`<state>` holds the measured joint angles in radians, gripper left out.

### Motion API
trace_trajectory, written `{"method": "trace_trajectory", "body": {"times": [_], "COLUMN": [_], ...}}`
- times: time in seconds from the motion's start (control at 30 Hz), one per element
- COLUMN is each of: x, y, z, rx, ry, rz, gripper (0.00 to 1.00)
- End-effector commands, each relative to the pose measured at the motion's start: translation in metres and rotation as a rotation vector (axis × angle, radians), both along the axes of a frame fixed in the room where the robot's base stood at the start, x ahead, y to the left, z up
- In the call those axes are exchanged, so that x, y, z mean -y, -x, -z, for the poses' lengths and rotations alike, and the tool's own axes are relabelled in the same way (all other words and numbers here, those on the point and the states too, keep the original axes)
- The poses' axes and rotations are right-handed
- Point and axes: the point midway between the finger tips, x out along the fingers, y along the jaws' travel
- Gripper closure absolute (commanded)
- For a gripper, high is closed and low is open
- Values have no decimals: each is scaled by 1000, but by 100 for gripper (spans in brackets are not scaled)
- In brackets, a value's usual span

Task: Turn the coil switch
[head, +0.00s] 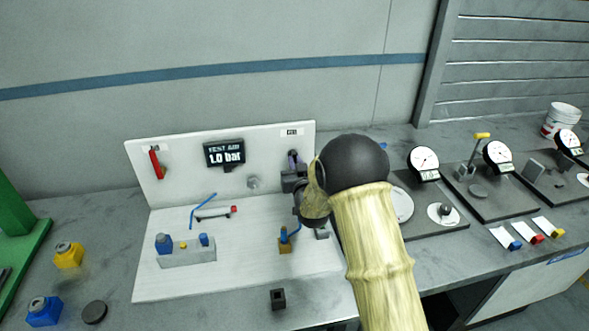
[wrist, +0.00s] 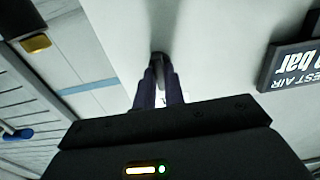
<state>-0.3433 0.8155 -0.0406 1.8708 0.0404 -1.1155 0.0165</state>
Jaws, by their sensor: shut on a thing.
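The coil switch shows in the wrist view as a small dark knob (wrist: 158,58) on the white upright panel. In the head view it is mostly hidden at my fingertips, below a small white label (head: 291,132) too small to read. My gripper (head: 292,158) reaches the right part of the panel, its purple fingers pointing at the panel face. In the wrist view the fingers (wrist: 160,78) are closed in around the knob, one on each side. The knob's turned angle cannot be told.
The white panel (head: 145,180) also carries a red lever (head: 155,164) and a "TEST AIR 1.0 bar" display (head: 224,153). A grey block with blue parts (head: 187,256) stands on its base. Dial gauges (head: 424,161) stand on the right. My arm hides part of the bench.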

Motion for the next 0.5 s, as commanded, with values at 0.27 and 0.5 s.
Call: {"method": "trace_trajectory", "body": {"times": [0.27, 0.5], "x": [1, 1], "y": [1, 1], "z": [2, 2], "rx": [0, -1], "ry": [24, 23], "rz": [0, -1], "gripper": [100, 83]}}
